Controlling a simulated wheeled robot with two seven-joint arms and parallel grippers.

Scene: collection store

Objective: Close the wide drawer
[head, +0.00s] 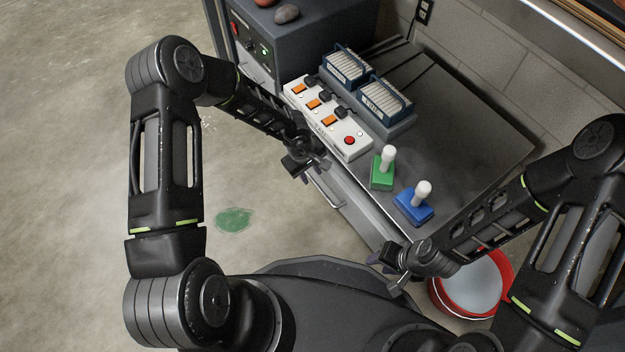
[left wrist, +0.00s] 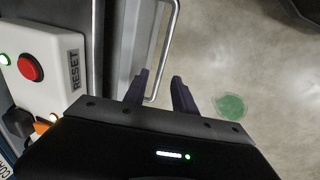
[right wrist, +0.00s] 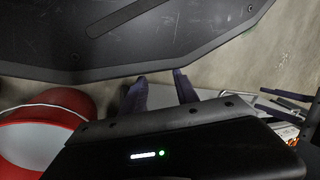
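The wide drawer (head: 350,208) is in the front of the grey bench, below the worktop's edge. Its front carries a pale bar handle (head: 328,194). How far it stands out is hard to tell. In the left wrist view the handle (left wrist: 168,48) runs down from the top, and its lower end lies by the gap between my left fingers. My left gripper (left wrist: 158,90) is open there; contact is not clear. In the head view my left gripper (head: 312,170) is at the drawer's far end. My right gripper (right wrist: 158,85) is open and empty near the bench's near corner.
On the worktop (head: 465,135) stand a white button panel (head: 352,145), blue filter-like blocks (head: 386,98), and green (head: 382,175) and blue (head: 413,208) joysticks. A red bucket (head: 437,298) stands below my right forearm. A green patch (head: 234,220) marks the open floor at left.

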